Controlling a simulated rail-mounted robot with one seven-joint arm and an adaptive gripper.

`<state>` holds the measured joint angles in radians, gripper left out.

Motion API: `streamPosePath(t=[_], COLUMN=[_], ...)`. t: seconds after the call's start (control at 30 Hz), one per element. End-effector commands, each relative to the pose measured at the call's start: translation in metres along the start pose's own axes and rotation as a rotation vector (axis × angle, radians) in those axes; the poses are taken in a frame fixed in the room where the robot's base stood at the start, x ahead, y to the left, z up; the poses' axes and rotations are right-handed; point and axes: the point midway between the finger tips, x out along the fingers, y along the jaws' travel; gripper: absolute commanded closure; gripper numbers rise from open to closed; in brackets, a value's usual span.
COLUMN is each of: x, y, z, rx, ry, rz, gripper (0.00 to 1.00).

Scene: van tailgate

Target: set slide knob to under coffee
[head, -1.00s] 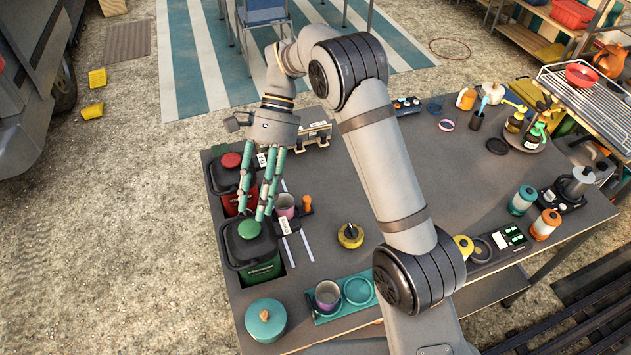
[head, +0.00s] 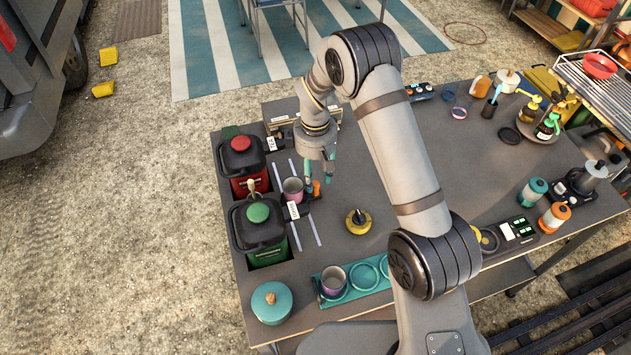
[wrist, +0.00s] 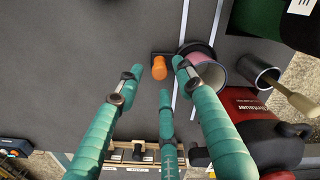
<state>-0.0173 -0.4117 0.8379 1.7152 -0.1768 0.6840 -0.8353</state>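The orange slide knob (head: 316,187) sits on a dark mount right of a pink mug (head: 293,190) by two pale rails. In the wrist view the knob (wrist: 159,67) shows between my teal fingers, and the mug (wrist: 204,74) tilts in perspective beside a finger. My gripper (head: 320,177) is just above the knob; in the wrist view its fingers (wrist: 158,76) are spread around it. I cannot tell whether they touch it. The red dispenser (head: 243,160) and green dispenser (head: 262,232) stand left of the rails.
A teal tray (head: 330,297) with a mug and a teal pot (head: 271,302) are in front. A wooden-topped box (head: 283,112) is behind the gripper. The table's middle is clear.

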Motion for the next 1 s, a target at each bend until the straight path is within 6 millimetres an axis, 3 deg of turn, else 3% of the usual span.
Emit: streamPosePath(t=[0.23, 0.6, 1.0], x=[0.031, 0.037, 0.037], y=[0.000, 0.000, 0.000], z=[0.000, 0.000, 0.000], rx=[0.002, 0.002, 0.002], ry=[0.000, 0.001, 0.001], rz=[-0.001, 0.001, 0.000], gripper=[0.63, 0.63, 0.86])
